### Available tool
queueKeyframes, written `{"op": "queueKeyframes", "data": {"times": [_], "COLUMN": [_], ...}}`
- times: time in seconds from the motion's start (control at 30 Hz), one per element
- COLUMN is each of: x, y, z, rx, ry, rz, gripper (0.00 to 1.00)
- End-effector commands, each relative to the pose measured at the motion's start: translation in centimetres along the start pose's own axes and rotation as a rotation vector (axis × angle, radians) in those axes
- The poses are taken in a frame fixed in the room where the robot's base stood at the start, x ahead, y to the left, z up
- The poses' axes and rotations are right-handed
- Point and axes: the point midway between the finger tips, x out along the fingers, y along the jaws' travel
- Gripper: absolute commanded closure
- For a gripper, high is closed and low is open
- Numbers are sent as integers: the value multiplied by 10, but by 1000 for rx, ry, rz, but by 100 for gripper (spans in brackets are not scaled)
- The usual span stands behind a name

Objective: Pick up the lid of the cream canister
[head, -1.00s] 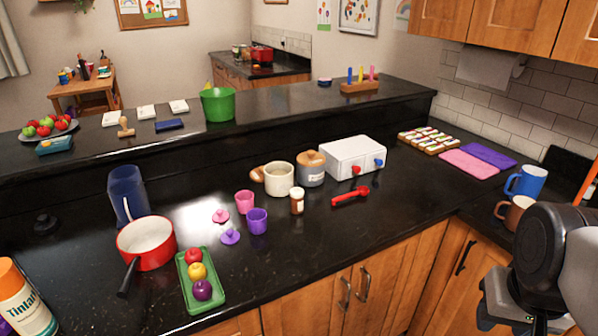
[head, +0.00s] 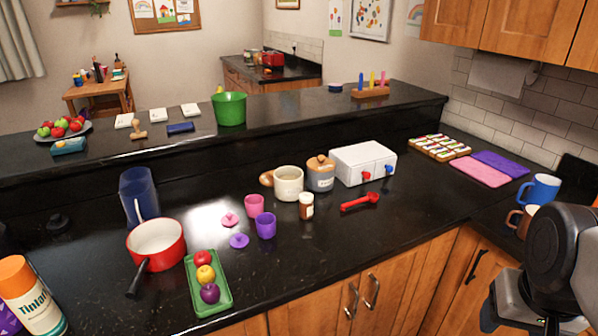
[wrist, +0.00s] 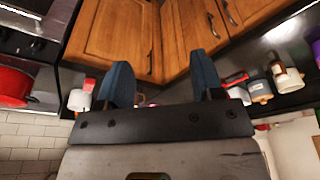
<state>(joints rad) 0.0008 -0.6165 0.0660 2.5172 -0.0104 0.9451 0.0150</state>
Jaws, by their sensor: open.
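The cream canister (head: 289,184) stands on the black counter with its top open, in the middle of the head view. A round brown wooden piece (head: 266,179), which looks like its lid, lies at its left side, partly hidden behind it. A grey canister (head: 320,177) with a wooden lid on it stands just to the right. My gripper (wrist: 162,85) is open and empty in the wrist view, with cabinet doors beyond its fingers.
Pink (head: 254,205) and purple (head: 266,225) cups stand in front. Mugs (head: 539,189) are near my arm. The raised ledge runs behind.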

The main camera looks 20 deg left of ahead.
Motion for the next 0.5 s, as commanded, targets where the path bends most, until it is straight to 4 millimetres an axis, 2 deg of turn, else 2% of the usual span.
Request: {"op": "queueKeyframes", "data": {"times": [0.17, 0.5], "x": [-7, -22], "y": [-7, -31], "z": [-26, -100], "rx": [-25, -97], "ry": [-8, -29], "rz": [-5, -17], "gripper": [39, 39]}}
